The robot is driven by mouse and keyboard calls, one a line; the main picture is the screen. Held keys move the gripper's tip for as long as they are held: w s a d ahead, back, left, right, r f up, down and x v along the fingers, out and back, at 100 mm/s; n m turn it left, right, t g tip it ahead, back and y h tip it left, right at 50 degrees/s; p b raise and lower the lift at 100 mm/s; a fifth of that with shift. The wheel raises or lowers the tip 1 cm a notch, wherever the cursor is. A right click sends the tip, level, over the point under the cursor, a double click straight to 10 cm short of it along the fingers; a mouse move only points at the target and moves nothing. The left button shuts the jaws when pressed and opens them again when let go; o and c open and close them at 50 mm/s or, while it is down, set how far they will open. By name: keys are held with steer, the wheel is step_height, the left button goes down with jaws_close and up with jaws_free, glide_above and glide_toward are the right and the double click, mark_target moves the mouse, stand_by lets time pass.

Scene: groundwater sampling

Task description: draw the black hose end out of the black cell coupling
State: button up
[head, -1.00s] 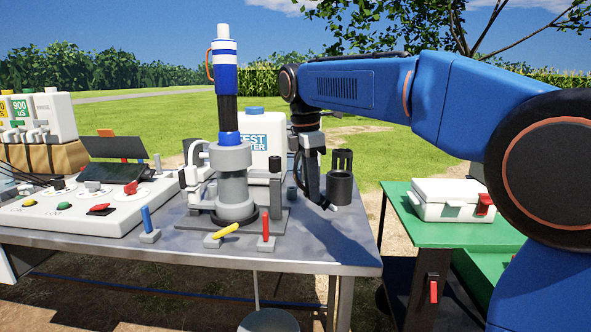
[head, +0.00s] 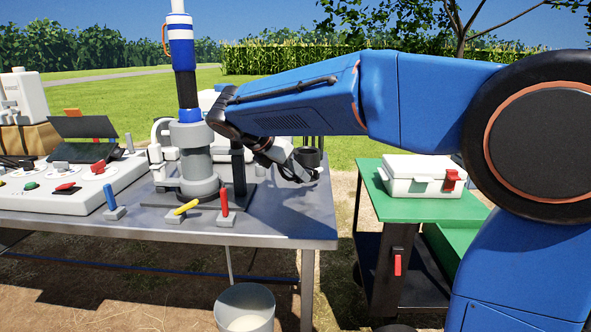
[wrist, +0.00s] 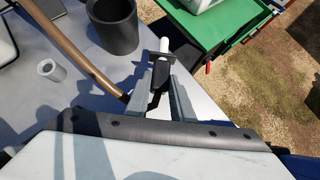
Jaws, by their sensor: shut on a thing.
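In the wrist view my gripper (wrist: 167,92) is shut on a dark piece with a white tip, which looks like the black hose end (wrist: 160,73). The white tip points up the picture and nothing is seen around it. In the head view my gripper (head: 296,170) is tilted, low over the right part of the table, beside a black cup. The grey cell (head: 199,172) stands to its left, apart from it. A black upright post (head: 238,166) stands at the cell's right side; I cannot tell whether it is the black cell coupling.
The black cup shows in the wrist view (wrist: 112,28), with a brown hose (wrist: 92,70) curving past it and a small grey cylinder (wrist: 50,70). Small coloured-handled valves (head: 184,208) line the table's front. A green cart (head: 412,208) with a white case stands right, beyond a gap.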

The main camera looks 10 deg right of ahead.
mark_target(302, 199)
steer(key=shift+f, duration=2.5)
steer(key=shift+f, duration=0.1)
steer(key=shift+s+f, duration=0.15)
steer(key=shift+f, duration=0.35)
steer(key=o, duration=1)
steer(key=shift+a, duration=0.1)
steer(key=v, duration=1.8)
steer(key=shift+w+r, duration=0.2)
steer(key=shift+w, duration=0.05)
